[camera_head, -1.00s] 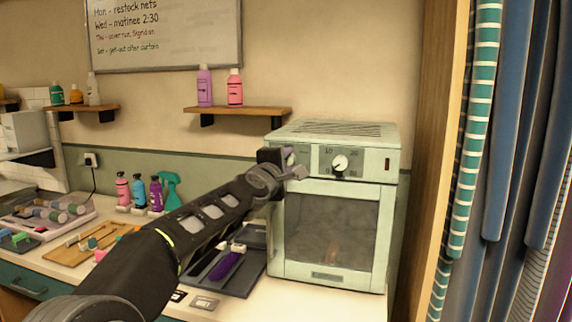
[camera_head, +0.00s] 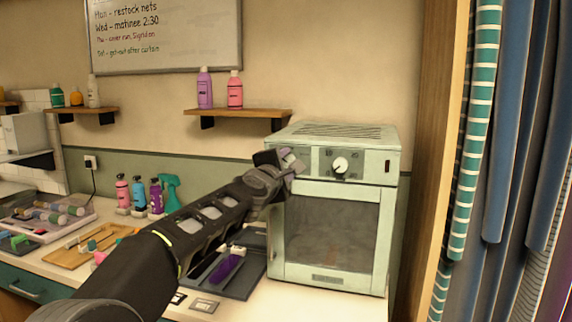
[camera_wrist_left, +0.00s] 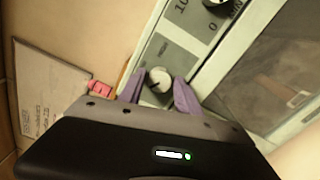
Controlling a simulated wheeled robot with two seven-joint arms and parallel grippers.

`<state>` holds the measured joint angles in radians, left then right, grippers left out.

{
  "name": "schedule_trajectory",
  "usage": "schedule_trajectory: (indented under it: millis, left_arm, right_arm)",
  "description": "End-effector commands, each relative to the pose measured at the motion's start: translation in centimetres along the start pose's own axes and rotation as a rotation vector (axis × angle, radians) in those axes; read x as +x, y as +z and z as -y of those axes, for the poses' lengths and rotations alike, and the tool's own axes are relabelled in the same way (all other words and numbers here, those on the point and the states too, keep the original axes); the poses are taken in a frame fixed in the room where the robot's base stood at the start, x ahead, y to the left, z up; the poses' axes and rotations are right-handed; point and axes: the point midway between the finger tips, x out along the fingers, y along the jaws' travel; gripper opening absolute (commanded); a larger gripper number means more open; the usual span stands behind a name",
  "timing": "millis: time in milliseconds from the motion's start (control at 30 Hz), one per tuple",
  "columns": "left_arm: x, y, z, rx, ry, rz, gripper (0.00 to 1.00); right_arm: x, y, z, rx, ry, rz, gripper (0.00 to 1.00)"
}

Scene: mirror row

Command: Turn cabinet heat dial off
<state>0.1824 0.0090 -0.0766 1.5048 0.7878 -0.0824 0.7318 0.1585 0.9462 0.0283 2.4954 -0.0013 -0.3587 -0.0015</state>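The pale green cabinet (camera_head: 330,236) stands on the counter, its door shut. Its front panel has a pale heat dial at the left, mostly hidden by my left gripper (camera_head: 291,162) in the head view. In the left wrist view the heat dial (camera_wrist_left: 158,80) shows between the two purple fingers of my left gripper (camera_wrist_left: 160,88), with a dark mark toward its lower left. The fingers straddle the dial, with small gaps seeming to show, so the gripper looks open. A second white dial (camera_head: 340,165) sits to the right on the panel. My right gripper is out of view.
A dark tray (camera_head: 240,285) with a purple-handled tool lies left of the cabinet. A shelf (camera_head: 238,113) with two bottles hangs above left.

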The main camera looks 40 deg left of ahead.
Motion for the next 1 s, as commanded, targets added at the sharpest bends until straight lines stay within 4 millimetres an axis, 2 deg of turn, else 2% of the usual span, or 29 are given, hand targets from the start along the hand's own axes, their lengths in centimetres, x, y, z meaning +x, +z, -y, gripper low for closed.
schedule_trajectory:
  millis: [133, 467, 567, 900, 1000]
  left_arm:
    - [0.0, 0.0, 0.0, 0.001, 0.0, 0.0, 0.53]
    - [-0.4, 0.0, -0.1, 0.002, 0.001, 0.0, 0.53]
    - [-1.4, 0.0, -0.1, 0.002, 0.002, 0.0, 0.53]
    - [-6.7, 0.0, -0.1, 0.0, 0.002, 0.0, 0.53]
    - [-7.6, 0.0, -0.1, 0.0, 0.001, 0.0, 0.53]
  right_arm:
    - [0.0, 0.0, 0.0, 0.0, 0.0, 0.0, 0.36]
    - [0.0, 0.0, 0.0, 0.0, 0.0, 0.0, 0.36]
    - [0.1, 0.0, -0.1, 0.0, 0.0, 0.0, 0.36]
    - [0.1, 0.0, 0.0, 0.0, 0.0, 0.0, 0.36]
    - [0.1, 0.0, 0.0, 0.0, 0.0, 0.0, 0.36]
